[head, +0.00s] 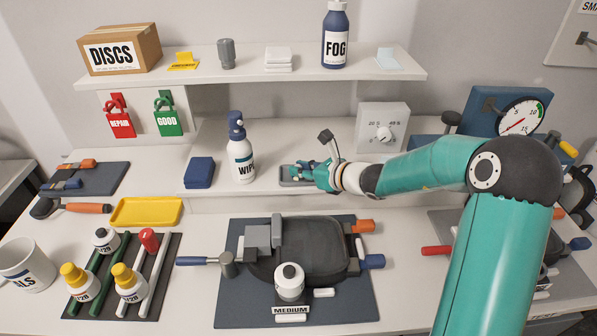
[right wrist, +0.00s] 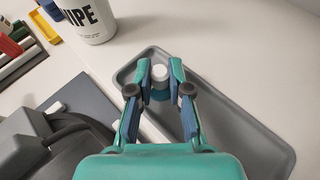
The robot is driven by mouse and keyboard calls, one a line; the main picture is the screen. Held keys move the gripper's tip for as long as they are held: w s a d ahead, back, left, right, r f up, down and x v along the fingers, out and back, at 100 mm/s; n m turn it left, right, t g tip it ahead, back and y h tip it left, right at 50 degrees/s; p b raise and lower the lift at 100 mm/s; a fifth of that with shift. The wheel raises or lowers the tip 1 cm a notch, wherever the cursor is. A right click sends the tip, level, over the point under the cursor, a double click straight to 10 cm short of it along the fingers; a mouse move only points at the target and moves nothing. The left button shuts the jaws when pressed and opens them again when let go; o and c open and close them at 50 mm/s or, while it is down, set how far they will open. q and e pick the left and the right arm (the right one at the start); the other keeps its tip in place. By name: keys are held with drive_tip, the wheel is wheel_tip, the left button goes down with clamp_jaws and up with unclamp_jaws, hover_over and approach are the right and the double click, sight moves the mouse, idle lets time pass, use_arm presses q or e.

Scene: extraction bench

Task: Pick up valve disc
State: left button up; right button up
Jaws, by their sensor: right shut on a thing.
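The valve disc (right wrist: 159,76) shows in the right wrist view as a small piece with a white round top and a blue-teal part below it. It sits between the two fingers of my right gripper (right wrist: 160,84), which is shut on it. The disc is over the shallow grey tray (right wrist: 258,138); I cannot tell whether it touches the tray floor. In the head view, my right gripper (head: 301,171) is at the tray (head: 288,183) on the back ledge, and its fingers hide the disc. My left gripper is not in view.
The white WIPE bottle (head: 241,160) and a blue block (head: 199,172) stand left of the tray. A grey box with a dial (head: 383,125) stands behind to the right. A shelf (head: 250,75) hangs above. A dark clamp device (head: 310,250) lies in front.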

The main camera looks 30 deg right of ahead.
drive_tip(key=shift+r, duration=0.55)
wheel_tip(320, 180, up, 19)
drive_tip(key=p, duration=0.6)
drive_tip(key=shift+f, duration=0.15)
